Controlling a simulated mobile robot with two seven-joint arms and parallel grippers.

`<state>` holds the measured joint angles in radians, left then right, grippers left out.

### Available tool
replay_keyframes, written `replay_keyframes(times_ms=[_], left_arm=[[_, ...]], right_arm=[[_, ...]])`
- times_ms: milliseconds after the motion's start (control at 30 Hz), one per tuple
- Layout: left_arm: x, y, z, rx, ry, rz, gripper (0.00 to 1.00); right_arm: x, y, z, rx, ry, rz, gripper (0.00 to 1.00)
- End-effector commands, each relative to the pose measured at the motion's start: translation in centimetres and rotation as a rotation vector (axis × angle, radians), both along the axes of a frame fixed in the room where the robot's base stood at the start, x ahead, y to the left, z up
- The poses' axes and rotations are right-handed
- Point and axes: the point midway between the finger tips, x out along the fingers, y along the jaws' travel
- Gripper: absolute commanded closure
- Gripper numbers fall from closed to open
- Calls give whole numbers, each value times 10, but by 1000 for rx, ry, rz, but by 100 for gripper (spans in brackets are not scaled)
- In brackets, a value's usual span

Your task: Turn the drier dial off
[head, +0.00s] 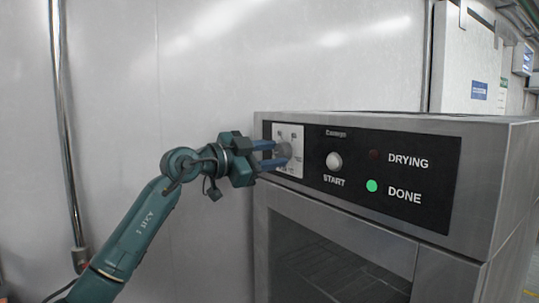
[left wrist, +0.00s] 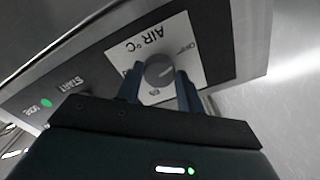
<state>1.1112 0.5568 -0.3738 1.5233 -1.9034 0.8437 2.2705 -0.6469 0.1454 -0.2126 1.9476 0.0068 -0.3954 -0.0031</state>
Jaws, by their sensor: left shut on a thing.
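The drier (head: 340,230) is a grey metal box with a black control panel (head: 330,190). Its round grey dial (head: 285,151) sits on a white plate at the panel's left end. The dial also shows in the left wrist view (left wrist: 159,71), on the plate marked "AIR °C". My left gripper (head: 277,154) reaches the dial from the left, its blue fingers shut on either side of it. The fingers hide part of the dial and plate, and I cannot read the setting clearly. My right gripper is not in view.
Right of the dial are a white START button (head: 334,161), a dark DRYING lamp (head: 375,155) and a lit green DONE lamp (head: 372,186). A glass door (head: 335,260) is below the panel. A plain wall (head: 200,60) stands behind, with a vertical pipe (head: 62,120) at the left.

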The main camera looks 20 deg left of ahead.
Motion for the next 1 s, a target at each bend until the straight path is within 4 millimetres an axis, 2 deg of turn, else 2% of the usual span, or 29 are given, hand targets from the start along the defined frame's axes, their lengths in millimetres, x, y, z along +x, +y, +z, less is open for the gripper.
replay_keyframes(times_ms=[167,200,433,767,867,1000], left_arm=[[0,0,1,-5,1,-2,86],[0,0,1,-5,1,-2,60],[0,0,1,-3,0,-1,42],[-4,4,-1,-1,-1,0,41],[-13,12,-3,1,-2,2,41],[-36,30,-4,3,-3,3,41]], right_arm=[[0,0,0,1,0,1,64],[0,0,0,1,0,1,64],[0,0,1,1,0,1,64],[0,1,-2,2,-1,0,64],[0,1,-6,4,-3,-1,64],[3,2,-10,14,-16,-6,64]])
